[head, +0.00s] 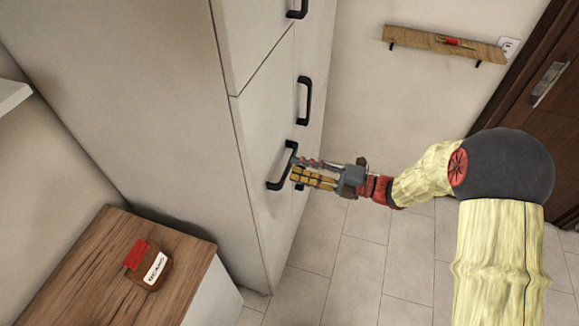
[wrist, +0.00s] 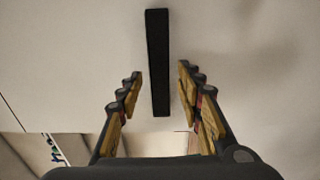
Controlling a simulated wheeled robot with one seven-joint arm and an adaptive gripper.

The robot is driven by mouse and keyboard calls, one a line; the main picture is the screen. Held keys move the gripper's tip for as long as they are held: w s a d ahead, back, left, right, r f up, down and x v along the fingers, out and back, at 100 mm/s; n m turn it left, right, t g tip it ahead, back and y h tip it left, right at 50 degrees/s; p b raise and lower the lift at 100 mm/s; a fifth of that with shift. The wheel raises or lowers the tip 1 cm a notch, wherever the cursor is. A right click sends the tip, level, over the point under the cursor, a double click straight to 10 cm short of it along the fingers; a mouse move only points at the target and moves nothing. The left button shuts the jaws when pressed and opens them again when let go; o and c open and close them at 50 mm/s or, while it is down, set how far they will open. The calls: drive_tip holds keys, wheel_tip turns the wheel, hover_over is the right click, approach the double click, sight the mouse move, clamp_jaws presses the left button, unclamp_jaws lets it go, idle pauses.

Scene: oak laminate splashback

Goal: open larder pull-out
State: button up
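The tall off-white larder unit (head: 262,130) stands left of centre in the head view, its fronts looking flush and closed. A black bar handle (head: 283,165) is on its lower front, right at my gripper (head: 296,169). In the wrist view the dark handle (wrist: 158,62) runs upright against the pale front, between and beyond the fingertips. My gripper (wrist: 160,75) is open, with a finger on each side of the handle's line and visible gaps to it. Whether the fingertips reach around the bar is hard to tell.
Further black handles (head: 304,100) sit on the neighbouring fronts. A wall shelf (head: 445,43) and dark door (head: 545,85) are at upper right. The tiled floor (head: 335,270) before the unit is clear.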

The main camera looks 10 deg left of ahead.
sight(290, 166)
drive_tip(key=shift+w+a+b, duration=0.15)
drive_tip(key=shift+a+b, duration=0.15)
drive_tip(key=shift+a, duration=1.55)
drive_tip(key=shift+c, duration=0.3)
clamp_jaws()
